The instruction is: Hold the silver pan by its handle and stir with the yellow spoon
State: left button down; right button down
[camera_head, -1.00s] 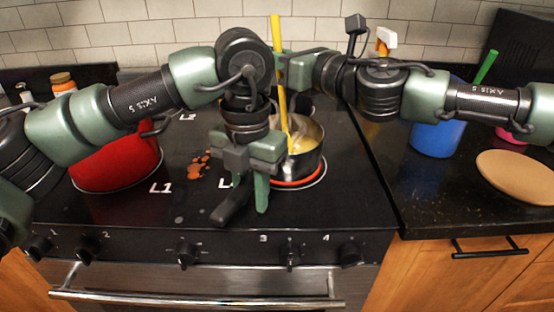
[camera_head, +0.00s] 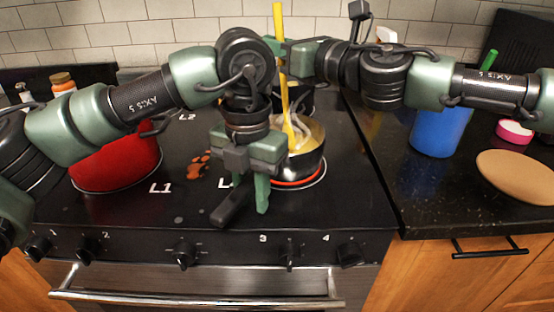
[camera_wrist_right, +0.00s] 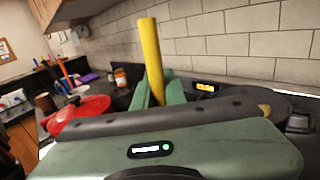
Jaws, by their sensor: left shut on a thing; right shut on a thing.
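The silver pan (camera_head: 305,166) sits on the front right burner, which glows red-orange around its base. It holds a yellowish content. Its black handle (camera_head: 232,207) points toward the front left. My left gripper (camera_head: 254,190) points down over the handle and is shut on it. The yellow spoon (camera_head: 283,70) stands nearly upright with its lower end in the pan. My right gripper (camera_head: 284,60) is shut on the spoon's upper shaft. In the right wrist view the yellow shaft (camera_wrist_right: 151,60) rises between the green fingers (camera_wrist_right: 158,92). My left gripper hides part of the pan's left side.
A red pot (camera_head: 115,160) stands on the left burner. Orange bits (camera_head: 199,164) lie on the stovetop between them. On the right counter are a blue container (camera_head: 438,132), a pink-rimmed cup (camera_head: 514,130) and a tan oval board (camera_head: 516,176).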

notch_tip(320, 180, up, 8)
dwell(0.6)
jog(key=shift+f, duration=0.1)
dwell(0.5)
notch_tip(320, 180, down, 9)
jog(key=shift+s+d+f, duration=0.15)
jog(key=shift+s+d, duration=0.05)
dwell(1.3)
dwell(0.5)
jog(key=shift+a, duration=0.1)
dwell(0.5)
